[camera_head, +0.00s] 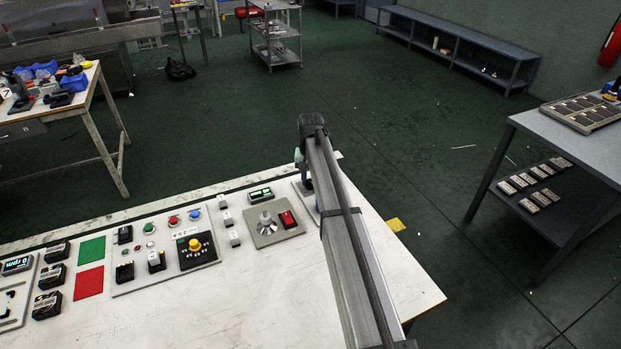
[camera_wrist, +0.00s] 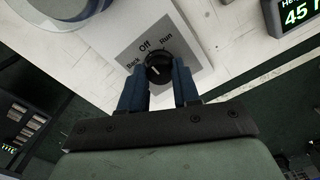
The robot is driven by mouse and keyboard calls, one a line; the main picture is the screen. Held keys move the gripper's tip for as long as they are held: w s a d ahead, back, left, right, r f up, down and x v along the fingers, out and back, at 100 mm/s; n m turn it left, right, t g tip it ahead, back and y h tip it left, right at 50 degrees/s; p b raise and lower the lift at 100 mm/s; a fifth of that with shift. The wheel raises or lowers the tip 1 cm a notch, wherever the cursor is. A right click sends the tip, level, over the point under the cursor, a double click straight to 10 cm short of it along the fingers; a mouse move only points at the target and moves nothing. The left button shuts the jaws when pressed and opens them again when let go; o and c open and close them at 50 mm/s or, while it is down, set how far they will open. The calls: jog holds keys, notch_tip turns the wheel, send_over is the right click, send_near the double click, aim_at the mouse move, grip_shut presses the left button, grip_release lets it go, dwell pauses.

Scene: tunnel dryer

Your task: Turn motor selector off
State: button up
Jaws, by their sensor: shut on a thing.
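The motor selector (camera_wrist: 158,66) is a round black knob on a grey plate (camera_wrist: 138,52) with the words Back, Off and Run, seen in the wrist view. A small pale mark shows on the knob, but which word it points to is hard to tell. My gripper (camera_wrist: 160,78) has its two blue fingers on either side of the knob and is shut on it. In the head view my arm covers most of my gripper and the knob, at the panel's far right end.
A metal joystick (camera_head: 265,222) and a red rocker switch (camera_head: 288,219) sit on a plate left of my arm. A yellow-knobbed dial (camera_head: 194,244) and several buttons lie farther left. A green-digit display (camera_wrist: 297,14) is at the wrist view's upper right. The table's near right surface is bare.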

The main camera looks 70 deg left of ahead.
aim_at(310, 181)
jog(key=o, duration=1.1)
jog(key=shift+c, duration=0.2)
jog(key=shift+r, duration=0.1)
notch_tip(310, 181, up, 14)
jog(key=shift+f, duration=0.2)
